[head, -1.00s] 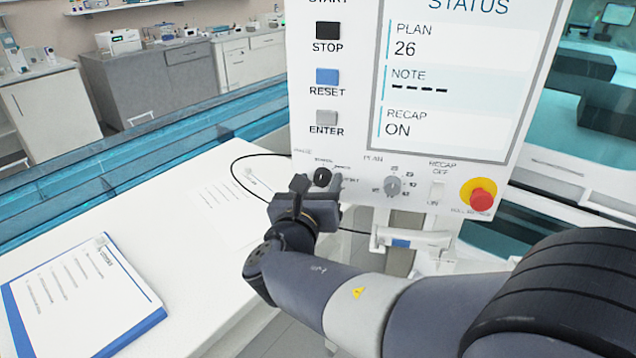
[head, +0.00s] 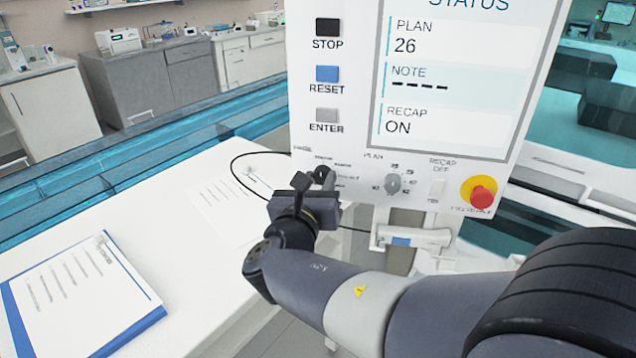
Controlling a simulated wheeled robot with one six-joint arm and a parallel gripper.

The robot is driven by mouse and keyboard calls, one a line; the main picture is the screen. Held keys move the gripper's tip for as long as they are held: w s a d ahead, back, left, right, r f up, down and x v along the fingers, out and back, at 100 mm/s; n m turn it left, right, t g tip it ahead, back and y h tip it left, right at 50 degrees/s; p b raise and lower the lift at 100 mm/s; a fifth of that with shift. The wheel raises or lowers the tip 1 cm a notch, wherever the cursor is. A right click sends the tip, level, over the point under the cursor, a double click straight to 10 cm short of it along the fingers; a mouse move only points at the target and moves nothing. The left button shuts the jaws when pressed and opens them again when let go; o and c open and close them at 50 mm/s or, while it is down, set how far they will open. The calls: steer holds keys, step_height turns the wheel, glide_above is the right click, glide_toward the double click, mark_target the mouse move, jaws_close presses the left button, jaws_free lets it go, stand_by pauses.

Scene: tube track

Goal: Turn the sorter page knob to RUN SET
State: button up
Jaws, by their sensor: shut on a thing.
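The sorter panel (head: 345,120) stands upright in front of me in the head view. The black page knob (head: 320,173) is at its lower left, under a small PAGE label. The position labels around it are too small and blurred to read surely, and its pointer direction is unclear. My gripper (head: 320,186) is at the knob from below, its jaws shut on the knob. The jaws and wrist hide the lower part of the knob.
A grey plan knob (head: 393,184), a recap switch (head: 437,190) and a red stop button (head: 481,197) sit to the right on the panel. A black cable (head: 236,165) loops left. A blue clipboard (head: 85,295) and a paper sheet (head: 225,205) lie on the white table.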

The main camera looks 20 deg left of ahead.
steer(key=m+b, duration=0.5)
steer(key=b, duration=0.1)
steer(key=shift+f, duration=0.2)
steer(key=m+b, duration=0.2)
steer(key=b, duration=0.1)
steer(key=m+b, duration=0.3)
steer(key=shift+d+g+y, duration=0.1)
steer(key=shift+g+y, duration=0.2)
steer(key=shift+y, duration=0.1)
steer(key=m+b, duration=0.5)
steer(key=b, duration=0.1)
steer(key=m+b, duration=0.3)
steer(key=shift+d+r+m+y, duration=0.1)
steer(key=shift+r+m+y, duration=0.05)
steer(key=shift+m+y, duration=0.15)
steer(key=o, duration=1)
steer(key=shift+c, duration=0.2)
